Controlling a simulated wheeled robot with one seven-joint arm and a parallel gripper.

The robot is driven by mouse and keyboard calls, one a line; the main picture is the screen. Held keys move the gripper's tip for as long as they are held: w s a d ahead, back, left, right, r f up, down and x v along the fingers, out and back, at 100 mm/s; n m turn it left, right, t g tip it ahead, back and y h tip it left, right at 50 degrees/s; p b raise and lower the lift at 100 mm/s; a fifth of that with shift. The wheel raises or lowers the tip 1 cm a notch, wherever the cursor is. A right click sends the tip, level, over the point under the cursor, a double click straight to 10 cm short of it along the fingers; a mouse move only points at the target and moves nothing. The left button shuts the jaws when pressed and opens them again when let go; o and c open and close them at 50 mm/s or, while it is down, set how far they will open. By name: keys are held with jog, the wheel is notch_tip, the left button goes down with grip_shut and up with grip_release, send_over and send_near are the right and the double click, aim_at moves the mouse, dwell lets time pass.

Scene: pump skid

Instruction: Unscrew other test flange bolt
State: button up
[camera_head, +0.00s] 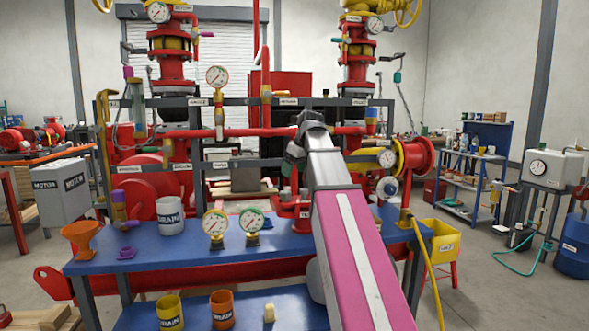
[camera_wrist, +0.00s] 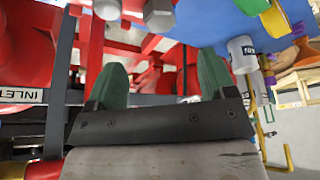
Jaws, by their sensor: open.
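My gripper (camera_head: 292,160) is at the far end of my pink and white arm, above the blue bench, and mostly hidden by the arm. In the wrist view my gripper (camera_wrist: 160,72) shows two green fingers spread apart with nothing between them. Two grey hex bolt heads, one on the left (camera_wrist: 107,9) and one on the right (camera_wrist: 158,15), show at the top edge on red metal, beyond the fingertips and apart from them. A red flanged fitting (camera_head: 292,207) stands on the bench below my gripper, partly covered by the arm. I cannot tell which bolt is the test flange's other one.
Grey frame rails and red pipes (camera_head: 270,131) stand close behind my gripper. A yellow bin (camera_head: 440,240) stands right of the bench.

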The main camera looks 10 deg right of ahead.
aim_at(285, 193)
jog(key=x, duration=1)
jog(key=shift+f, duration=0.35)
jog(key=c, duration=1)
